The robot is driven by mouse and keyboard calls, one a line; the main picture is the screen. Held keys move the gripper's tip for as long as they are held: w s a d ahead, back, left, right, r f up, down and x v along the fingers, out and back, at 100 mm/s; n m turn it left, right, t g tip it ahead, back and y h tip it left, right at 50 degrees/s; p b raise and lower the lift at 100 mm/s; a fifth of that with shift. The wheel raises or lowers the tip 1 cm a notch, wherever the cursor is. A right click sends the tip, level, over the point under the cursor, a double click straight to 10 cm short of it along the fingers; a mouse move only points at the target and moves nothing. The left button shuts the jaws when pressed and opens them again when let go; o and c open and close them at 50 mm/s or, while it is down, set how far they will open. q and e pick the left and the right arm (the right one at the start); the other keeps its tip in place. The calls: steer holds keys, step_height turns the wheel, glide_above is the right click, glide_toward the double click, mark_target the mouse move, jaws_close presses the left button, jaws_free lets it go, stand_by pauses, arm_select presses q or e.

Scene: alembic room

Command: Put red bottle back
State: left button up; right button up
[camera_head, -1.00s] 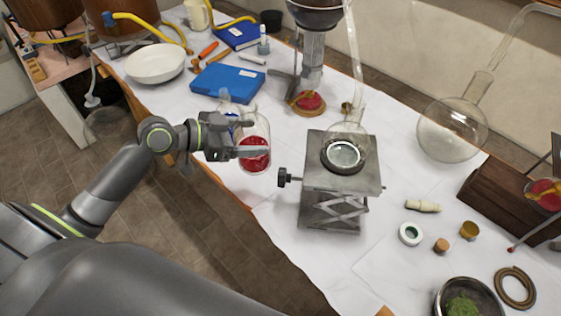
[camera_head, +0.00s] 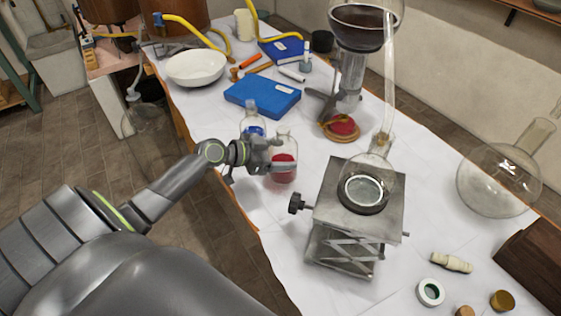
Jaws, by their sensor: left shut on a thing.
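The red bottle (camera_head: 284,177) is a clear glass bottle with red contents. It stands upright at the table's near left edge, left of the metal lab jack. My left gripper (camera_head: 285,154) reaches in from the left and is shut on it, with one finger across its front. A clear bottle with blue contents (camera_head: 252,128) stands just behind and left of it. I cannot tell whether the red bottle's base touches the cloth. My right gripper is out of view.
The lab jack (camera_head: 350,222) carries a round glass flask (camera_head: 371,180) close to the right. A blue box (camera_head: 262,96) and a white bowl (camera_head: 197,68) lie farther back.

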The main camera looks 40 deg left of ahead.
arm_select(q)
steer(key=shift+f, duration=1.45)
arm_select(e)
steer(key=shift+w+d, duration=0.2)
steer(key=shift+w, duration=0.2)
arm_select(q)
steer(key=shift+f+b, duration=0.2)
steer(key=shift+b, duration=0.1)
steer(key=o, duration=1.5)
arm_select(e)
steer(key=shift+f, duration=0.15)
arm_select(q)
steer(key=shift+r, duration=0.1)
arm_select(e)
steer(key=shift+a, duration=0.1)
